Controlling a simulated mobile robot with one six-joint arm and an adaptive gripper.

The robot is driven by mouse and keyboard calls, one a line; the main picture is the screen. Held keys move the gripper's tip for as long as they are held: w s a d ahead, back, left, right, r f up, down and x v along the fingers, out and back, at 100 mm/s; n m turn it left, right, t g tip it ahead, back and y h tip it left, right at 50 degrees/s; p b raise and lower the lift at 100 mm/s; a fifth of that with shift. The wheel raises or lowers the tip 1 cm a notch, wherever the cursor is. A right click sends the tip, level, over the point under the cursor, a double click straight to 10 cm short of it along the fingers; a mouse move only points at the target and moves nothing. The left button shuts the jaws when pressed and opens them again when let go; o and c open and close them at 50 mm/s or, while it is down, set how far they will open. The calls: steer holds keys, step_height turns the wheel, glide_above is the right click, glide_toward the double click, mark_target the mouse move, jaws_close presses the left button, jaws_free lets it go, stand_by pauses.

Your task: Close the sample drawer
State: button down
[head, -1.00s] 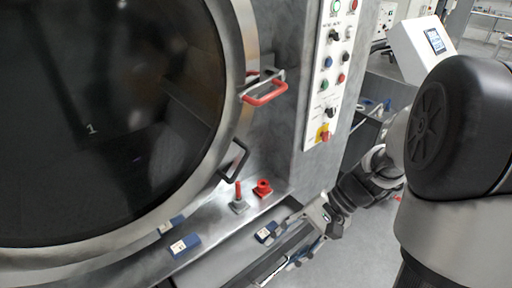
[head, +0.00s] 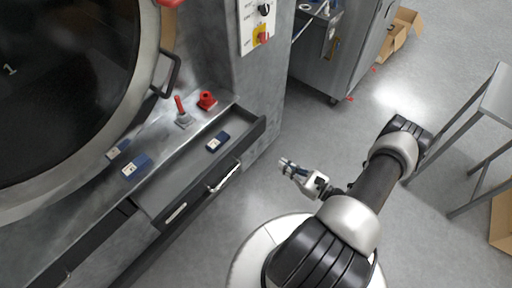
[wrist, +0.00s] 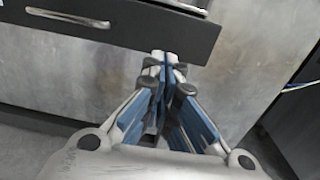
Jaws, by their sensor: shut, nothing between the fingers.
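The sample drawer (head: 199,196) stands pulled out below the front ledge of the washer. Its dark front carries a pale bar handle (head: 224,177) and a small label. A blue and white sample piece (head: 217,141) lies inside it. My gripper (head: 284,163) is shut and empty, in front of and to the right of the drawer, apart from the handle. In the wrist view my gripper's fingertips (wrist: 166,57) point toward the lower edge of the drawer front (wrist: 130,27), with the handle (wrist: 68,18) to the left. A gap between fingertips and front cannot be judged there.
A red-handled lever (head: 182,118) and a red knob (head: 207,101) stand on the ledge (head: 155,143). A blue and white piece (head: 137,166) lies left of them. A metal frame table (head: 490,100) stands right.

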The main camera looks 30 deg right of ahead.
steer(key=b, duration=0.3)
glide_toward(249, 143)
steer(key=x, duration=0.6)
steer(key=shift+w+a, duration=0.1)
steer(key=shift+w, duration=0.3)
